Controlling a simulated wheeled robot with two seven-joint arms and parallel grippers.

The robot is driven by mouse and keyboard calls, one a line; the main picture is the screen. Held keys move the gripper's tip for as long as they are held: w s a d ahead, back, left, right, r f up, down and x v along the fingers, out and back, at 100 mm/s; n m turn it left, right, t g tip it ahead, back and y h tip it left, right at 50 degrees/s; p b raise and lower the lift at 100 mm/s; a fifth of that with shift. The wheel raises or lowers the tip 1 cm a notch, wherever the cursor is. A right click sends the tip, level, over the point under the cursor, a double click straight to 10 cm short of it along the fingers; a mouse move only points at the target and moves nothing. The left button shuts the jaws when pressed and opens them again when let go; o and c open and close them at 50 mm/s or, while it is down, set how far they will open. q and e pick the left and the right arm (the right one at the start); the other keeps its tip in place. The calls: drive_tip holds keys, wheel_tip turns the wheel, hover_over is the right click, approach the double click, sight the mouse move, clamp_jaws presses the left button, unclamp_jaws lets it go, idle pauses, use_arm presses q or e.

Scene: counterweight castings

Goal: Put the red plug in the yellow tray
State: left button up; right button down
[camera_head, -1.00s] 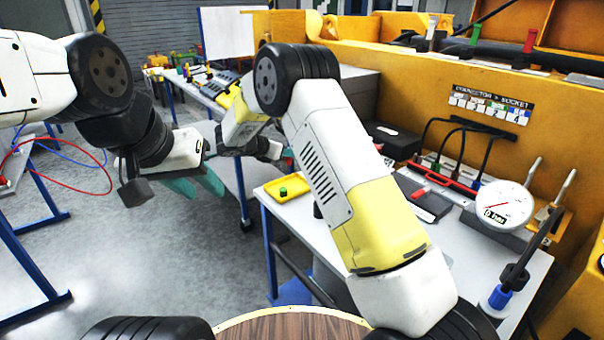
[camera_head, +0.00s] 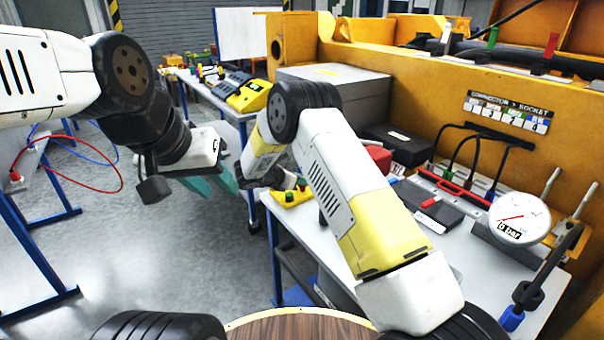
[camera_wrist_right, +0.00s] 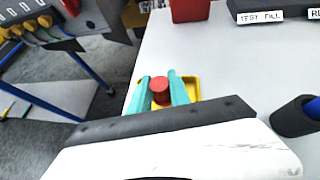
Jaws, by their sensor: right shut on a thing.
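The red plug (camera_wrist_right: 160,87) is between the teal fingers of my right gripper (camera_wrist_right: 162,90) in the right wrist view. That gripper is shut on it, over the yellow tray (camera_wrist_right: 193,84). I cannot tell whether the plug touches the tray. In the head view the yellow tray (camera_head: 303,198) is at the table's left edge, partly hidden by my right arm, with a green plug (camera_head: 289,196) in it. My left gripper (camera_head: 212,184) is empty, its teal fingers apart, over the floor left of the table.
A red box (camera_head: 379,157) and a dark case (camera_head: 397,143) stand farther back on the table. A pressure gauge (camera_head: 519,218) and a black tool with a blue end (camera_head: 525,287) are at the right. Black cables hang by the yellow machine wall (camera_head: 440,90).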

drive_tip(key=c, duration=1.2)
unclamp_jaws()
drive_tip(key=shift+f, duration=0.1)
drive_tip(key=shift+a+r, duration=0.1)
drive_tip(key=shift+r, duration=0.15)
drive_tip(key=v, duration=1.1)
drive_tip(key=s+d+r+m+g+y, duration=0.4)
drive_tip(key=s+d+r+m+g, duration=0.2)
drive_tip(key=s+d+r+m, duration=1)
drive_tip(key=s+d+r+m+t+y, duration=0.1)
drive_tip(key=s+d+r+m+y, duration=0.1)
drive_tip(key=s+m, duration=0.3)
drive_tip(key=s+d+r+m+t+y, duration=0.2)
drive_tip(key=s+m+y, duration=0.2)
drive_tip(key=s, duration=1)
drive_tip(key=shift+s+d+r+m+y, duration=0.2)
drive_tip(key=shift+s+d+m+y, duration=0.15)
drive_tip(key=shift+m, duration=0.45)
